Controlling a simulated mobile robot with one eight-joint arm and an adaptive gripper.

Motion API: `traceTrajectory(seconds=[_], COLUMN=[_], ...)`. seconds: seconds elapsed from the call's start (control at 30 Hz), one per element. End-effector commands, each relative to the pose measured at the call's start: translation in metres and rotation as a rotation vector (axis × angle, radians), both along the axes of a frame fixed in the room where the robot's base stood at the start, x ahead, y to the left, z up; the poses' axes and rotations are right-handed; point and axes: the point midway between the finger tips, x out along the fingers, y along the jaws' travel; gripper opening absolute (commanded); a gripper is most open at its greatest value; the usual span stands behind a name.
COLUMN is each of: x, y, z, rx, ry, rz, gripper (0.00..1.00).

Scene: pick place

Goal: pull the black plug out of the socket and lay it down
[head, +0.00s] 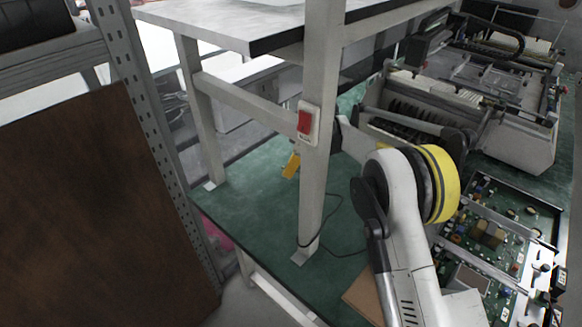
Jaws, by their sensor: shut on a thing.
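My arm reaches up from the bottom right and bends left at the yellow-ringed joint. My gripper (339,132) is behind the pale table post, with only its dark rear part showing at the post's right edge. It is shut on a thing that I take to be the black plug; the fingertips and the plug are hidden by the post. The socket cannot be made out.
A white plate with a red switch (306,122) is on the near side of the post (316,175). A yellow piece (291,166) shows left of the post. A brown board (95,200) stands at left. Machinery (470,110) and circuit boards (490,235) crowd the right.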

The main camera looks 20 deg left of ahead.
Motion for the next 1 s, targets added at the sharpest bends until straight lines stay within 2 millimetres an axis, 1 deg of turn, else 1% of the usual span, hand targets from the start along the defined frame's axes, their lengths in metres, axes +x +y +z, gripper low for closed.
traceTrajectory(seconds=[0.03,0.13,0.43,0.47,0.5,0.53,0.83,1.0], x=[0.000,0.000,0.000,0.000,0.000,0.000,0.000,0.000], y=[0.000,0.000,0.000,0.000,0.000,0.000,0.000,0.000], z=[-0.006,-0.012,-0.013,-0.013,-0.013,-0.013,-0.012,-0.003], rx=[0.000,0.000,0.000,0.000,0.000,0.000,0.000,0.000], ry=[0.000,0.000,-0.001,-0.001,-0.001,-0.001,-0.001,-0.001], rz=[0.000,0.000,-0.001,-0.001,-0.001,-0.001,-0.001,-0.001], gripper=[0.00,0.00,0.00,0.30,0.42,0.46,0.46,0.46])
